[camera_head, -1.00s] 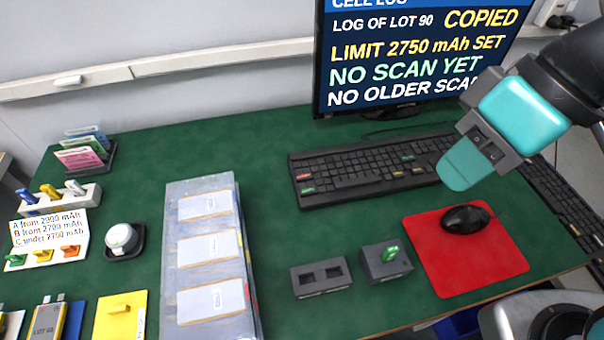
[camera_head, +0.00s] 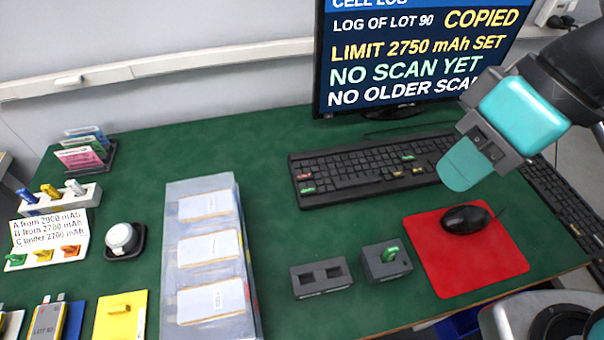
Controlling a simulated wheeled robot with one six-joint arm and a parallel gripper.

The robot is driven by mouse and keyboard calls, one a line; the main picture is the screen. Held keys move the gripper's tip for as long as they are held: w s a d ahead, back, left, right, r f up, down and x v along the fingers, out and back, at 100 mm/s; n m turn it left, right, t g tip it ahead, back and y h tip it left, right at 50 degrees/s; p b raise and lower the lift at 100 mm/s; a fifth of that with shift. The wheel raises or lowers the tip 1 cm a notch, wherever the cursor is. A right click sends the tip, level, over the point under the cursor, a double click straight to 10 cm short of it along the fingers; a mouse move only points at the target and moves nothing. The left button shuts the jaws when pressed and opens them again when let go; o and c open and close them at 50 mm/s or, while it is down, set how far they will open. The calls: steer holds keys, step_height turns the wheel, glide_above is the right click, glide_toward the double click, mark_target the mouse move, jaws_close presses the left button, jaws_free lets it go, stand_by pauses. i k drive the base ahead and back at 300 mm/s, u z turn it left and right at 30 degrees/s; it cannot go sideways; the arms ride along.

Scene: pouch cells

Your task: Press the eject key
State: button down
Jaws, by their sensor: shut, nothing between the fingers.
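A black keyboard (camera_head: 350,172) lies on the green table below the monitor. A few of its keys are coloured: a red key (camera_head: 304,177), a green key (camera_head: 308,190) and some small ones near the right part. Their labels are too small to read, so I cannot tell which is the eject key. My gripper (camera_head: 462,166) is shut and empty, with its teal fingers over the keyboard's right part, hiding some keys. I cannot tell whether the fingertips touch it. The monitor (camera_head: 420,55) reads "LOG OF LOT 90 COPIED", "LIMIT 2750 mAh SET", "NO SCAN YET".
A black mouse (camera_head: 466,219) lies on a red mat (camera_head: 440,270). A clear tray (camera_head: 180,250) with several white cards stands left. Bare green table lies between.

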mark_target(308, 176)
steer(key=z, duration=2)
steer(key=k, duration=1.35)
steer(key=u, duration=1.35)
steer(key=i, duration=0.5)
